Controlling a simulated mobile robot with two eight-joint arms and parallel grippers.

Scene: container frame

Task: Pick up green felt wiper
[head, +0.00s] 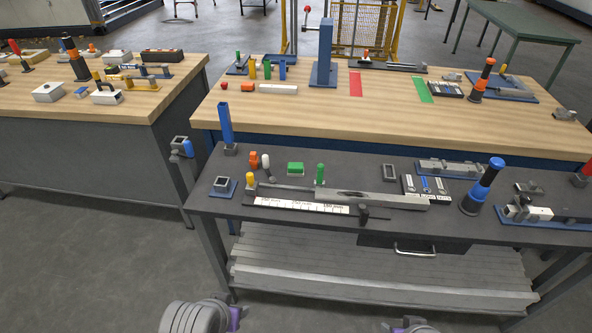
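A small green block (295,168), which looks like the green felt wiper, lies on the dark grey workbench (400,228), left of the bench's middle. Its top is green and its lower side is hard to make out at this size. Nothing touches it that I can see. Grey and purple parts of my two arms show at the bottom edge of the head view, well in front of the bench. The fingers of both grippers are not in view.
A long grey rail (345,197) with a white scale strip (300,205) lies in front. A blue post (225,125) stands at the bench's left end.

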